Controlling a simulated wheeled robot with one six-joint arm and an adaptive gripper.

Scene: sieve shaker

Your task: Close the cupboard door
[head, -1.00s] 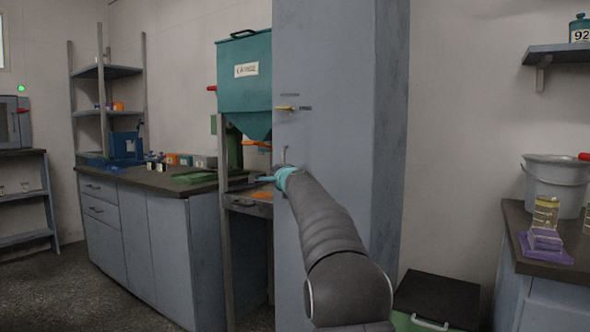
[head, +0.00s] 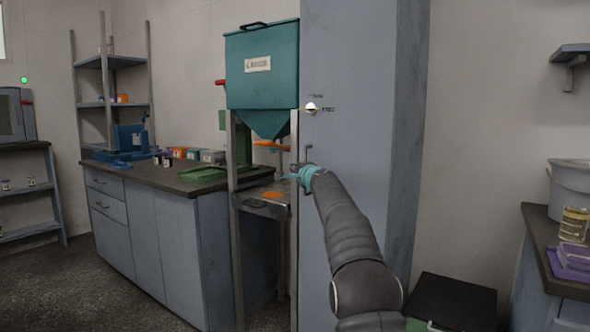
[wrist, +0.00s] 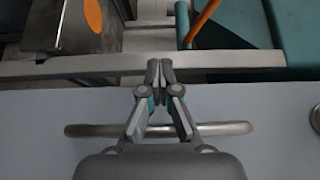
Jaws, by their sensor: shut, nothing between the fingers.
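The cupboard (head: 411,150) is tall and blue-grey, right of centre in the head view. Its broad flat door face (head: 350,70) bears a round pale knob or lock (head: 312,108) and a slim vertical handle (head: 308,153). I cannot tell how far the door stands open. My gripper (head: 288,177) is at the left edge of this face, just below the handle, with its fingers pointing left. In the wrist view the gripper (wrist: 159,72) is shut and empty; its fingers cross over the metal bar handle (wrist: 225,128) without gripping it. The arm hides part of the door's lower face.
A teal hopper (head: 262,85) on a metal frame (head: 238,240) stands close left of the cupboard. A counter (head: 150,178) with small boxes runs further left. A dark-lidded bin (head: 455,298) sits on the floor at right, near another bench (head: 540,240). Open floor lies at lower left.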

